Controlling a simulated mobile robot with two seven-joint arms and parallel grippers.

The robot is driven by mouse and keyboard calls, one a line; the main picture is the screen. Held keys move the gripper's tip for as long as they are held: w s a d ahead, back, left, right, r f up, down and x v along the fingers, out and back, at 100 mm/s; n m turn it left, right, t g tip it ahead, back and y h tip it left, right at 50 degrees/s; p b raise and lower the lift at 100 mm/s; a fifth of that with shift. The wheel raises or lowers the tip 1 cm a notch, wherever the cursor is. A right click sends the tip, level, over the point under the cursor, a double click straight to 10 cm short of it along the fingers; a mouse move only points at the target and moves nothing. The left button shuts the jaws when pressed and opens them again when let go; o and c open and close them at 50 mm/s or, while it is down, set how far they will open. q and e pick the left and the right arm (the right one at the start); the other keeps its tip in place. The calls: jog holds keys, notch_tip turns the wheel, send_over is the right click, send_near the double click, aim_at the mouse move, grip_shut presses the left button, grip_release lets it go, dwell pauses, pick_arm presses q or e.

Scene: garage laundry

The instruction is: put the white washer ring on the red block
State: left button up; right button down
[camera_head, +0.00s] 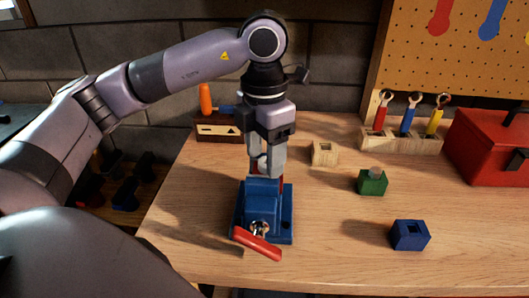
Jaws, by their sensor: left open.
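My left gripper (265,170) points straight down just behind the blue vise, its fingers open. Small patches of red (282,183) show beside and below the fingertips, behind the vise; they look like part of the red block, mostly hidden by the vise and fingers. A small pale patch shows between the fingers, but I cannot tell whether it is the white washer ring. I cannot make out a clear ring anywhere. My right gripper is out of view.
The blue vise (262,195) with a red handle (257,244) stands in front of the gripper. A wooden block (325,154) and a blue block (410,236) lie to the right. A tool rack (400,140) and red toolbox (485,148) stand back right. The front right is clear.

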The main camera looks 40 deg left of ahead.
aim_at(264, 164)
pick_arm(q)
notch_tip(264, 164, up, 12)
jog(key=p, duration=0.2)
jog(key=shift+f, duration=0.2)
jog(key=shift+s, duration=0.15)
dwell(0.4)
